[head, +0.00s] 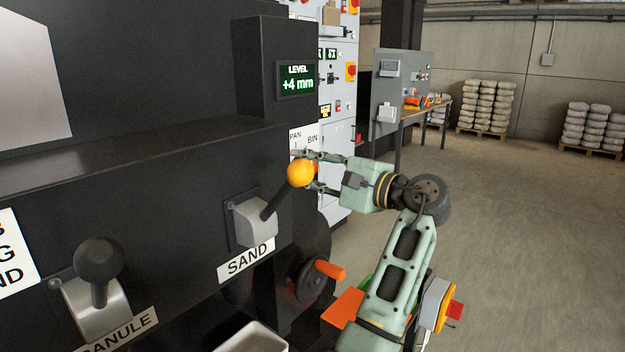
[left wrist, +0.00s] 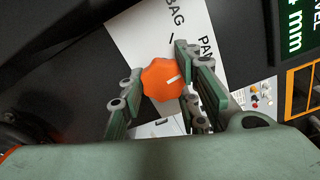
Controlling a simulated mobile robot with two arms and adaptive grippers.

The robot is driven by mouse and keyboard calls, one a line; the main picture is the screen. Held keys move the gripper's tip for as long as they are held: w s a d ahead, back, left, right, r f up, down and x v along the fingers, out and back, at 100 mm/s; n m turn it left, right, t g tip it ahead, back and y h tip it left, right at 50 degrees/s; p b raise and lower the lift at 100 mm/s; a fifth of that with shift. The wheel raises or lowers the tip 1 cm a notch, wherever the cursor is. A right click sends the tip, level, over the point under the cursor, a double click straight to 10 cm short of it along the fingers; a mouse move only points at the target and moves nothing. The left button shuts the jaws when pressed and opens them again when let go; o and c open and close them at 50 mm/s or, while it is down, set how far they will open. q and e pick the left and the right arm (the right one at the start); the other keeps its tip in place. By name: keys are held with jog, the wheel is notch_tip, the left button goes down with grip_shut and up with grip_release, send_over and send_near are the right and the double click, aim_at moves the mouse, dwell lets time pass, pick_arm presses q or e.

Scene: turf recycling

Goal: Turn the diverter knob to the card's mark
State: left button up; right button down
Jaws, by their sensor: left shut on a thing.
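The diverter knob (left wrist: 162,80) is orange and faceted, with a white pointer line, in the left wrist view. The line points right and slightly up, toward the side of the PAN label. The knob sits on a white label plate (left wrist: 140,35) with BAG and PAN readable and a black tick near BAG. My left gripper (left wrist: 158,92) is shut on the knob, with fingers on both sides. My right gripper is not in view.
The SAND lever's yellow ball (head: 300,173) is close to my left gripper. A granule lever (head: 98,262) is at lower left. An orange-handled handwheel (head: 312,277) is below the gripper. A level display (head: 296,81) reads +4 mm. Open floor (head: 520,230) lies right.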

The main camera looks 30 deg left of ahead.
pick_arm(q)
jog(key=n+b, duration=0.1)
jog(key=n, duration=0.1)
jog(key=n+b, duration=0.2)
jog(key=shift+a+f+n, duration=0.1)
jog(key=shift+f+n, duration=0.2)
jog(key=shift+f, duration=0.1)
jog(key=shift+w+n+b, duration=0.15)
jog(key=shift+n+b, duration=1.1)
jog(key=shift+n, duration=0.65)
jog(key=shift+r, duration=0.1)
jog(key=o, duration=1.1)
jog(key=shift+w, duration=0.1)
jog(key=shift+c, duration=0.2)
jog(key=shift+o, duration=0.2)
jog(key=shift+a, duration=0.1)
jog(key=shift+r, duration=0.15)
jog(key=s+d, duration=0.1)
jog(key=d, duration=1.1)
jog(key=shift+s, duration=0.1)
